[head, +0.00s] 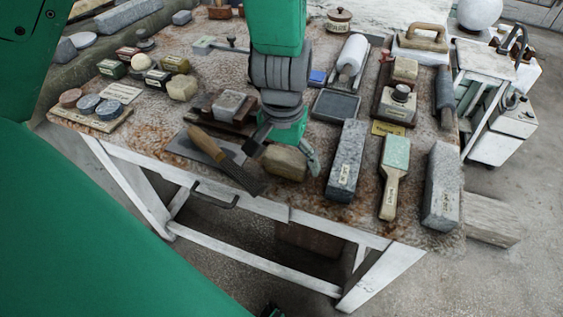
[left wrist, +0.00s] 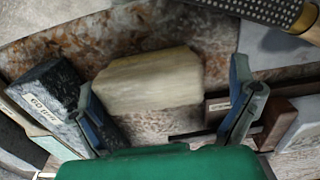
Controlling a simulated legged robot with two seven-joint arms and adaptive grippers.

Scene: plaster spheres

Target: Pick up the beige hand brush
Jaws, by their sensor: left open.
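A beige block with angled edges (head: 285,163), which I take for the hand brush, lies near the front edge of the workbench; no bristles show. My left gripper (head: 285,147) is right above it, pointing down, with its fingers apart on either side. In the left wrist view the beige block (left wrist: 150,82) lies between and beyond the two open fingers of my left gripper (left wrist: 164,78). Nothing is held, and I cannot tell whether a finger touches the block.
A wooden-handled rasp (head: 224,159) lies just left of the block. A speckled grey stone bar (head: 346,160) stands close on its right, with a green-faced paddle (head: 394,172) beyond. The rusty workbench (head: 310,203) has a narrow bare strip in front.

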